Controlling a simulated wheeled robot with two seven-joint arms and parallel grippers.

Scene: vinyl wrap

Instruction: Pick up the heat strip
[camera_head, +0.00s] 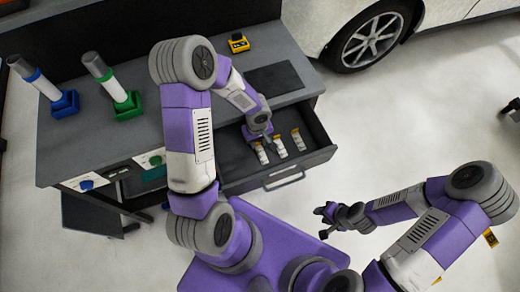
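Three small white pieces with yellow-orange ends lie in the open drawer: a left one (261,153), a middle one (280,147) and a right one (298,140). I cannot tell for sure which thing is the heat strip. My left gripper (262,136) points down into the drawer, just above and behind the left and middle pieces. Its fingers are too small and dark to tell whether they are open or touch anything. My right gripper (324,221) is open and empty, in front of the drawer and to the right, over the floor.
The grey workbench (60,150) carries a blue-based holder (65,104), a green-based holder (127,106), a yellow-black device (238,43) and a dark flat pad (275,79). The drawer (315,157) sticks out toward me. A white car (310,20) stands behind right.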

